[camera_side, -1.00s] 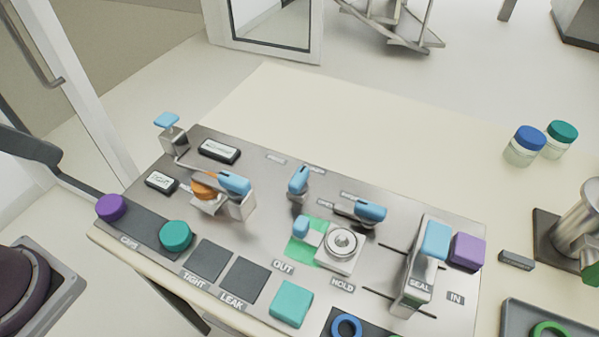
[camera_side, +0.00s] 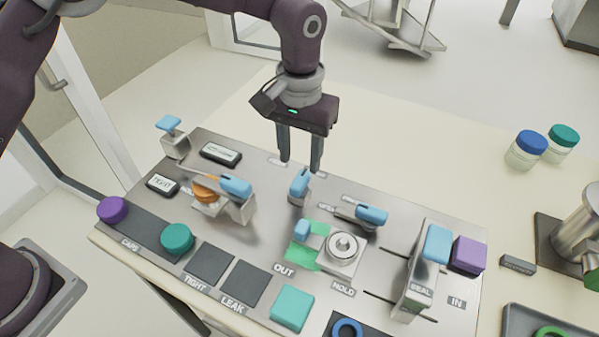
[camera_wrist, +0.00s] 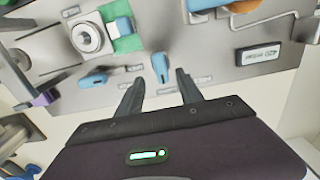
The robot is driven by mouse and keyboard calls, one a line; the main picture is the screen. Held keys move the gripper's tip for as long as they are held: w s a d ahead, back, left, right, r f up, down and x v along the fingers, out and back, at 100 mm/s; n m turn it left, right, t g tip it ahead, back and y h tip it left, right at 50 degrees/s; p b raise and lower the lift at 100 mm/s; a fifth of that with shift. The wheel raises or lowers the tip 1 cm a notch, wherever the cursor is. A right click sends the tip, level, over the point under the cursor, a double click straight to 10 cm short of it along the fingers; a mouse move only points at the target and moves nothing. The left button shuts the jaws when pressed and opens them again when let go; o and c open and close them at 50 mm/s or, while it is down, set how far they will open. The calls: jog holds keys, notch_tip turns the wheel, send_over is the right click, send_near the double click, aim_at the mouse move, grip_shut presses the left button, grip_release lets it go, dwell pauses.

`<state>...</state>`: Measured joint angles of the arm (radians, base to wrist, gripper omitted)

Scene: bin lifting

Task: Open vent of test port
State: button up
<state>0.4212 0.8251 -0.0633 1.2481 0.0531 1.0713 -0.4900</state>
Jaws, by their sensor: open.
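My gripper (camera_side: 300,165) is open and empty, pointing down above the back middle of the metal panel. A small blue-handled lever (camera_side: 299,184) stands just below its fingertips; in the wrist view this lever (camera_wrist: 160,68) shows between the open fingers (camera_wrist: 159,80). I cannot tell whether they touch it. A second blue-handled lever (camera_side: 370,214) lies sideways to the right. The labels beside both levers are too small to read, so which one is the vent is unclear. A round metal port (camera_side: 342,245) sits in front, also visible in the wrist view (camera_wrist: 88,38).
An orange part under a blue-handled clamp (camera_side: 235,187) is left of the gripper. A tall SEAL slider (camera_side: 436,243) and purple block (camera_side: 468,253) stand at right. Teal and purple caps (camera_side: 112,209) lie front left.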

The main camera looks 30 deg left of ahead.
aim_at(299, 180)
notch_tip(299, 180, down, 6)
jog(key=shift+r, duration=0.2)
grip_shut()
